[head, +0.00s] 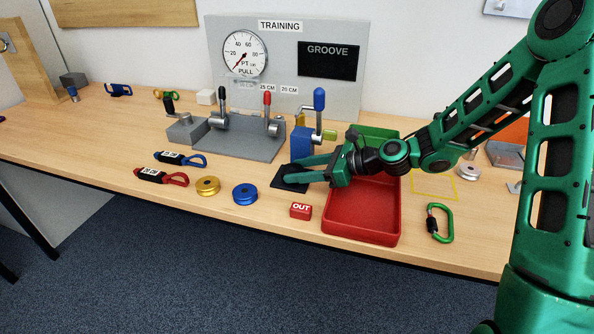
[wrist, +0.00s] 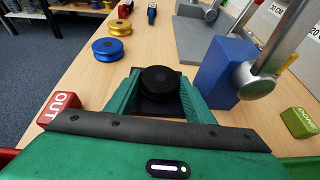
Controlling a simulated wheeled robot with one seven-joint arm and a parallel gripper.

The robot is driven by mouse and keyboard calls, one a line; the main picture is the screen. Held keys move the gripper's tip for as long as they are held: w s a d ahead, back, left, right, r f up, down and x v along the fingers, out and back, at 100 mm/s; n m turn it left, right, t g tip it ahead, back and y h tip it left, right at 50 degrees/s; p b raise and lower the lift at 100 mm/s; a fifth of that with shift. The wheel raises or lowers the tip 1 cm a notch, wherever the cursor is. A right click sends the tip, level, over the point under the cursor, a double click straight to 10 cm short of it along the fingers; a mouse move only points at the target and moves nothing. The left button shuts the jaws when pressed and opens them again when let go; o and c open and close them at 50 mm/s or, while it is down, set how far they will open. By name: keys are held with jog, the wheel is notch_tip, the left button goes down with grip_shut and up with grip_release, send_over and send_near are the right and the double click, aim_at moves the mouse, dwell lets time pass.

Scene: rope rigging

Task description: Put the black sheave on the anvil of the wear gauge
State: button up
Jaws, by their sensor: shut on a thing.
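The black sheave (wrist: 160,77) is a dark round disc. It sits between the two green fingers of my gripper (wrist: 160,88) in the wrist view, and the gripper is shut on it. In the head view my gripper (head: 286,174) is low over a black square mat (head: 279,184); the sheave is mostly hidden there. I cannot tell whether the sheave touches the mat. A blue block (head: 300,144) with a blue-knobbed lever stands just behind the gripper, below the GROOVE display (head: 328,61). No label identifies the wear gauge, and I cannot make out its anvil.
A red tray (head: 362,232) lies under my wrist, with a green tray (head: 376,136) behind it. A red OUT block (head: 301,211), blue sheave (head: 245,194) and gold sheave (head: 207,186) lie near the front edge. A grey lever fixture (head: 240,142) stands behind left.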

jog(key=o, duration=1.1)
jog(key=v, duration=1.1)
jog(key=shift+s+d+r, duration=0.15)
jog(key=shift+d, duration=0.15)
jog(key=shift+s+d, duration=0.1)
jog(key=shift+d, duration=0.05)
